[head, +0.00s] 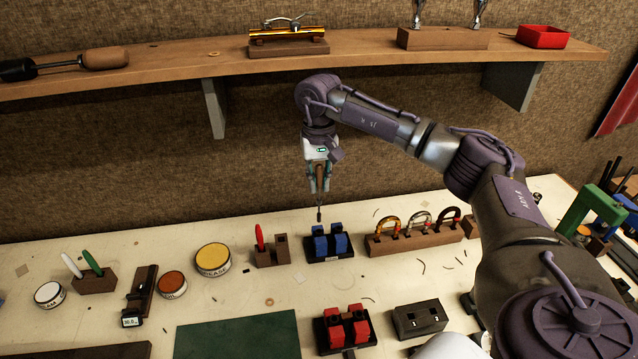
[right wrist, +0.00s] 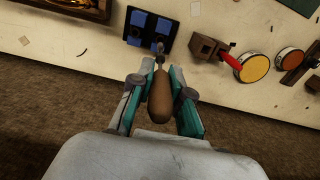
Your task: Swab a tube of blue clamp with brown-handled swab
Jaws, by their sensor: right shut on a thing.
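My right gripper (head: 319,180) is shut on the brown-handled swab (head: 319,213), which hangs tip down above the bench. In the right wrist view the swab's brown handle (right wrist: 159,100) sits between the two fingers of my right gripper (right wrist: 160,84), with its dark tip pointing toward the blue clamp (right wrist: 150,28). In the head view the blue clamp (head: 330,242) stands on a dark base just below the swab. The tip appears close above the clamp; I cannot tell whether they touch. A tube in the clamp is not clearly visible. My left gripper is not in view.
A wooden block with a red-handled tool (head: 260,238) stands left of the blue clamp. A rack of curved pieces (head: 414,240) stands to its right. A red clamp (head: 345,328) and a dark block (head: 419,318) are nearer. A yellow-lidded tin (head: 212,260) and a green mat (head: 238,336) lie left.

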